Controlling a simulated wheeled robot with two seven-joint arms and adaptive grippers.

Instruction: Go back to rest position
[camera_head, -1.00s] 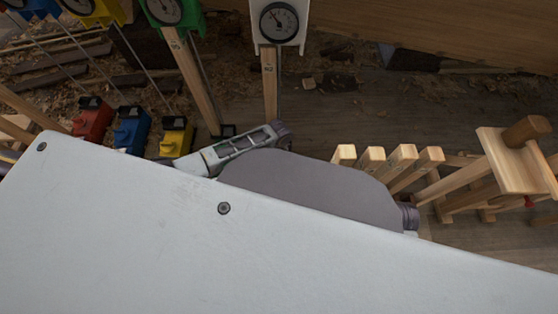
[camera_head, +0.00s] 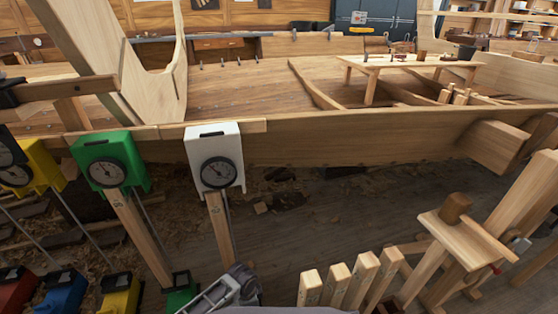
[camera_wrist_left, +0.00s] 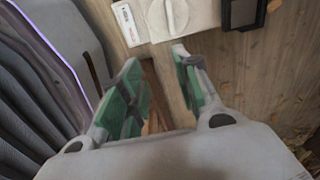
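In the left wrist view my left gripper (camera_wrist_left: 158,85) is open. Its two green-padded fingers stand apart, with bare floor and a strip of brown wood seen behind the gap and nothing held. In the head view a grey jointed part of mine shows at the bottom edge, in front of the wooden posts; I cannot tell which arm it belongs to. My right gripper cannot be made out in either view.
The wooden hull (camera_head: 360,140) spans the view. White (camera_head: 214,158) and green (camera_head: 110,162) dial gauges stand on posts before it. Short wooden posts (camera_head: 337,285) and a wooden stand (camera_head: 470,235) are at lower right. Shavings litter the floor (camera_head: 290,225).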

